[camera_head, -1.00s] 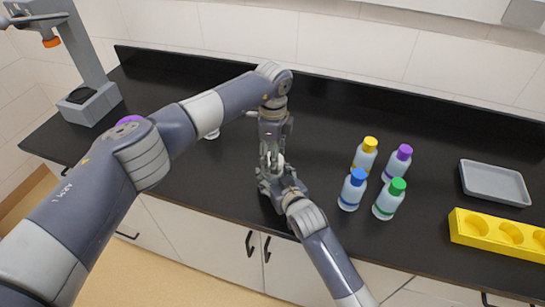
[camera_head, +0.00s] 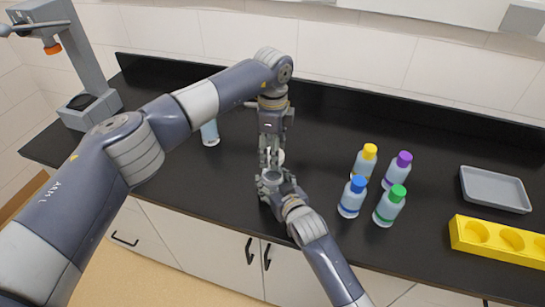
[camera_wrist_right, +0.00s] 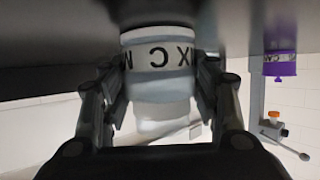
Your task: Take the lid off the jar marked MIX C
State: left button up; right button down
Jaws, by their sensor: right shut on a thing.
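The jar marked MIX C (camera_wrist_right: 172,57) fills the middle of the right wrist view, with its lettering upside down there. My right gripper (camera_head: 275,186) is shut on the jar, and its fingers flank it in the right wrist view. In the head view the jar's greyish top (camera_head: 271,177) shows between the fingers. My left gripper (camera_head: 271,160) points down just above the jar. A small white round piece (camera_head: 279,156), perhaps the lid, shows by its fingertips. The fingers partly hide it, so I cannot tell whether they grip it.
Several bottles with coloured caps (camera_head: 359,184) stand right of my grippers. A grey tray (camera_head: 495,189) and a yellow holder (camera_head: 500,240) lie farther right. Another bottle (camera_head: 210,132) stands behind my left arm. A grey apparatus (camera_head: 90,104) stands at the far left.

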jog(key=c, duration=0.6)
grip_release()
jog(key=shift+f, duration=0.15)
jog(key=shift+o, duration=0.5)
